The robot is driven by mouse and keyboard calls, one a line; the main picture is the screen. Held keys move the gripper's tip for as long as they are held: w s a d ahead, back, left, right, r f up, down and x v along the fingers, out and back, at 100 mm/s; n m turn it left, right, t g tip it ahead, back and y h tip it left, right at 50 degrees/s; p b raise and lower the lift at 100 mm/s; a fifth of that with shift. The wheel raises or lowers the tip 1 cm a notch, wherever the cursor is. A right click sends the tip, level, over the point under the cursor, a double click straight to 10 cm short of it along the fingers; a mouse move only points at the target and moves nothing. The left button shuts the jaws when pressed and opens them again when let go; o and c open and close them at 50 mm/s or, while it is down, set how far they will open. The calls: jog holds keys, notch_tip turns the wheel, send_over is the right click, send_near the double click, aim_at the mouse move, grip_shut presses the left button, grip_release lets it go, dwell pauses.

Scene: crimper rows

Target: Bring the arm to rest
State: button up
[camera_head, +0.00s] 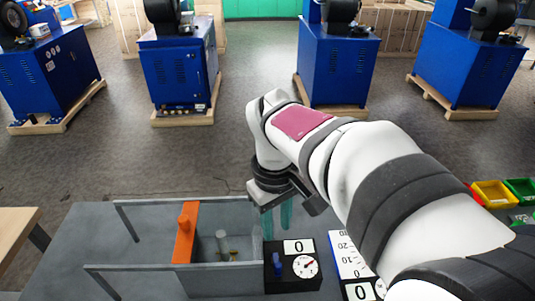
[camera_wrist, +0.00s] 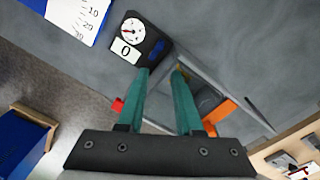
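My gripper (camera_head: 277,222) hangs over the table, above and behind the black dial box (camera_head: 292,278). Its two teal fingers point down. In the wrist view the fingertips (camera_wrist: 163,72) stand apart, and I see nothing held between them. My white arm reaches in from the right, bent at the elbow. The dial box has a white card reading 0, a round dial and a blue knob; it also shows in the wrist view (camera_wrist: 142,34).
A grey framed fixture (camera_head: 140,240) with an orange upright (camera_head: 185,238) and grey cylinders (camera_head: 222,242) is left of the dial box. A numbered white panel (camera_head: 347,257) is to its right. Yellow (camera_head: 490,193) and green bins are far right. Blue machines (camera_head: 178,70) stand behind on the floor.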

jog(key=shift+r, duration=0.45)
jog(key=s+d+f+m+y, duration=0.1)
jog(key=s+m, duration=0.4)
jog(key=s, duration=0.5)
jog(key=s+d+f+m+y, duration=0.1)
jog(key=s+f+m, duration=0.2)
jog(key=s+m, duration=0.3)
jog(key=s, duration=0.4)
jog(key=shift+d+f+m+g, duration=0.25)
jog(key=shift+f+m+g, duration=0.05)
jog(key=shift+f, duration=0.1)
jog(key=shift+w, duration=0.1)
jog(key=shift+c, duration=0.2)
dwell(0.7)
